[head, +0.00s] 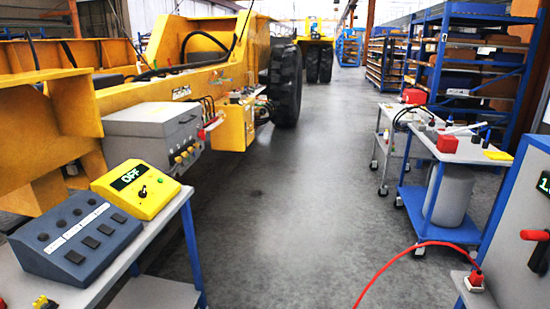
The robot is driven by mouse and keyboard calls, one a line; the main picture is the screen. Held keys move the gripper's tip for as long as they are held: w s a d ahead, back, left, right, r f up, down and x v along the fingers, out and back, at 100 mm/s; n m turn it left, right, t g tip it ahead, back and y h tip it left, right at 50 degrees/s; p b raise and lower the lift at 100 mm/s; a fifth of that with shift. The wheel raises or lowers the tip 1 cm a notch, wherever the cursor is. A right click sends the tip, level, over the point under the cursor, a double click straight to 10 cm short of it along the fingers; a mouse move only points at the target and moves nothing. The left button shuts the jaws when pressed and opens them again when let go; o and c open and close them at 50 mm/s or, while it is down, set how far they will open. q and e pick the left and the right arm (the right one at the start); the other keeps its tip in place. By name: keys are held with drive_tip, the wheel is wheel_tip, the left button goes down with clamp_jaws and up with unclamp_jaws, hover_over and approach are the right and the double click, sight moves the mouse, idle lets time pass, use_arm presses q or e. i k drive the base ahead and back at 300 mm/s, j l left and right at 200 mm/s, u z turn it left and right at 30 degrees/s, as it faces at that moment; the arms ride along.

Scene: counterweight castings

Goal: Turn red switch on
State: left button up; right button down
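A red lever-type switch (535,236) sticks out to the left from the front of a grey cabinet (515,198) at the right edge. The part behind the lever is cut off by the picture's edge. I cannot tell from this view whether it is on or off. A yellow control box (135,190) at the lower left shows OFF on its display and has a small dark toggle. Neither of my grippers is in view.
A dark grey button box (70,238) shares the left table (130,262) with the yellow box. A red cable (400,254) runs over the floor to a red plug (475,278) by the cabinet. Blue-framed carts (468,236) stand on the right. The middle aisle (270,215) is clear.

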sight(201, 135)
drive_tip(key=i+z, duration=0.25)
drive_tip(key=i, duration=2)
